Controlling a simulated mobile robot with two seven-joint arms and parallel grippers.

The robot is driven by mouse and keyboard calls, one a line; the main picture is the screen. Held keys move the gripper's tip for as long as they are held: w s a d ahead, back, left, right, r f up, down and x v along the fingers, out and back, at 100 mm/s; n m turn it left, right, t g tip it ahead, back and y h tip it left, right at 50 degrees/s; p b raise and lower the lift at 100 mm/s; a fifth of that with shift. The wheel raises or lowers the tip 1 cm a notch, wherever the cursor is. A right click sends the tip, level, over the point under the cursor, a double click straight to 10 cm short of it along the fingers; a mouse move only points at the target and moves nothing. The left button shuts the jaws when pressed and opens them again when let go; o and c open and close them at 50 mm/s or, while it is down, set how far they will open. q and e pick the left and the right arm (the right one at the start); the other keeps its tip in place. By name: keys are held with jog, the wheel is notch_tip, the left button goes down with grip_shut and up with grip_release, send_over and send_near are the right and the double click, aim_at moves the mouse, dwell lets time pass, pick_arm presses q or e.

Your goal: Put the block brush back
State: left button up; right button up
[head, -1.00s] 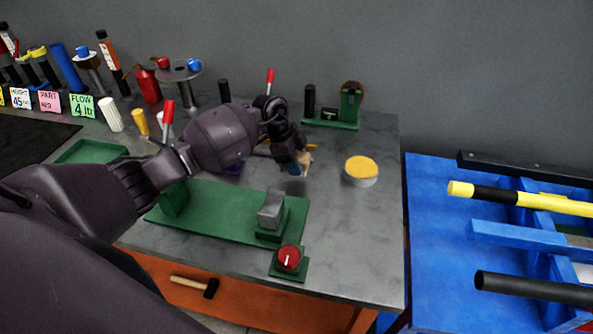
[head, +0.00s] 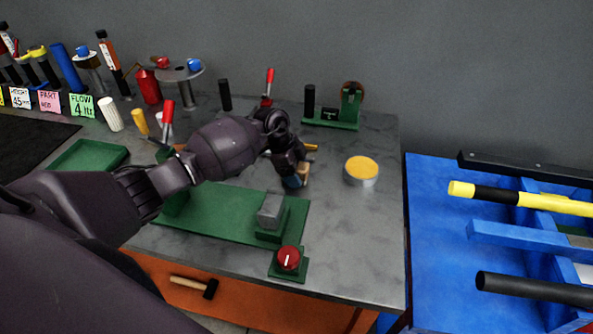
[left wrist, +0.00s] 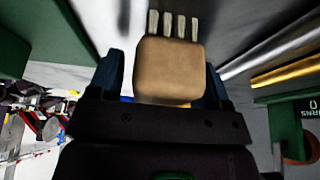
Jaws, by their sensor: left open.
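The block brush shows in the left wrist view as a tan block (left wrist: 170,68) with several pale bristle tufts at its far end. In the head view only a small tan part of it (head: 304,171) shows beside my gripper. My left gripper (head: 297,180) is over the grey bench, behind the green fixture. Its blue-grey fingers (left wrist: 163,82) are open, one on each side of the block. I cannot tell whether they touch it. My right gripper is in neither view.
A green fixture (head: 225,215) with a grey block (head: 270,211) lies in front, with a red knob (head: 289,258) nearby. A yellow-topped round tin (head: 361,171) stands right of my gripper. A green tray (head: 90,156) is at left. The bench's front right is clear.

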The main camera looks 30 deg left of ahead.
pick_arm(q)
jog(key=shift+r, duration=0.1)
jog(key=v, duration=1)
jog(key=shift+a+r+p, duration=0.15)
jog(key=shift+r+p, duration=0.1)
jog(key=shift+p, duration=0.1)
jog(key=shift+a+r, duration=0.2)
jog(key=shift+r, duration=0.5)
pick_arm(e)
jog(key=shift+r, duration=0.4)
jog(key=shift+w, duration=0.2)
